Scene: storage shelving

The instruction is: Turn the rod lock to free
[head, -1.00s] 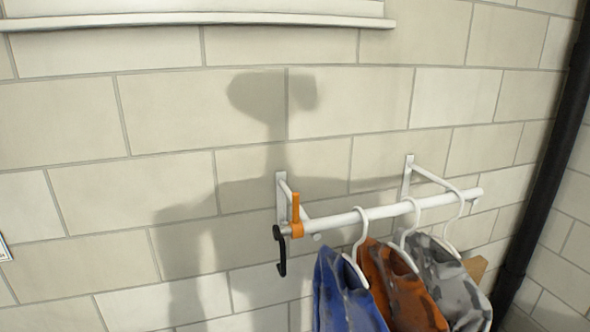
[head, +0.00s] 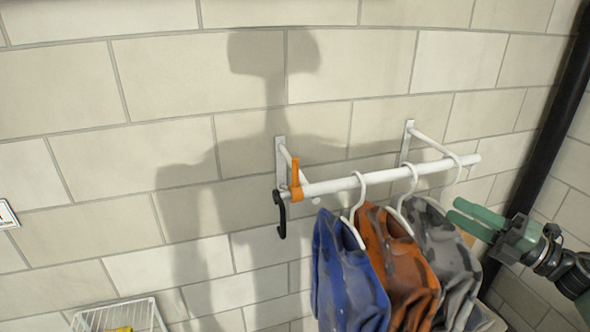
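The orange rod lock (head: 296,181) sits near the left end of the white rod (head: 390,177), its lever pointing up. A black hook (head: 281,214) hangs at the rod's left end. Blue (head: 345,275), orange (head: 398,265) and grey (head: 440,262) garments hang from white hangers on the rod. My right gripper (head: 465,219) comes in from the right, beside the grey garment and far from the lock. Its green fingers look parted, with nothing seen between them. My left gripper is not in view.
White wall brackets (head: 407,141) hold the rod to the block wall. A black pipe (head: 555,110) runs down the wall at the right. A white wire basket (head: 120,315) stands at lower left. The space left of the rod is clear.

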